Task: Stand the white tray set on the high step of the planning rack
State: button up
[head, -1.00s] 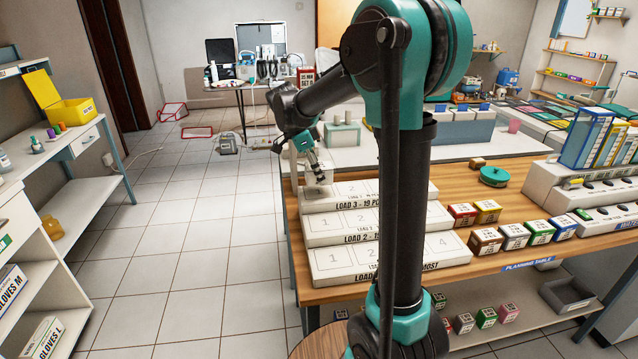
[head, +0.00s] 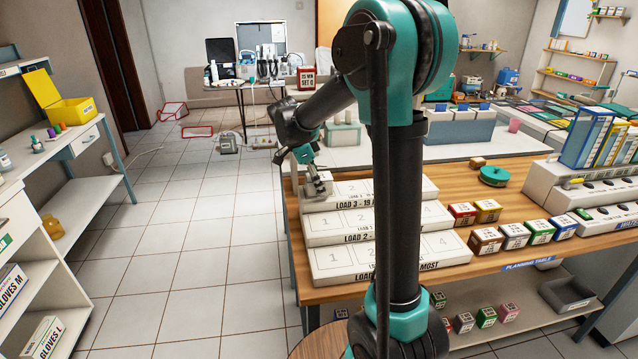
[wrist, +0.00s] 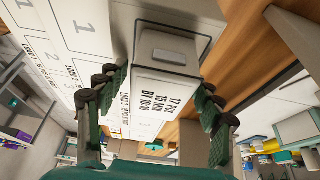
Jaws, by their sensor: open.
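The white tray set (wrist: 165,85) is a white box with black print reading 17 PCS, 15 MIN, BY 10:10, and a grey patch on its top end. It appears to stand on the left end of the high step, LOAD 3, of the planning rack (head: 378,205). My gripper (head: 319,183) is over it there. In the wrist view, my gripper's (wrist: 158,98) dark ridged fingers are spread on both sides of the box, with gaps showing beside it. In the head view, the fingers hide much of the box.
The wooden planning table (head: 455,255) carries several small coloured boxes (head: 514,236) right of the rack and a green round item (head: 494,176) behind them. A white organiser with upright binders (head: 585,140) stands at the right. Open tiled floor (head: 200,240) lies to the left.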

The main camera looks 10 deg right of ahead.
jog(key=shift+r, duration=0.15)
jog(key=v, duration=1.2)
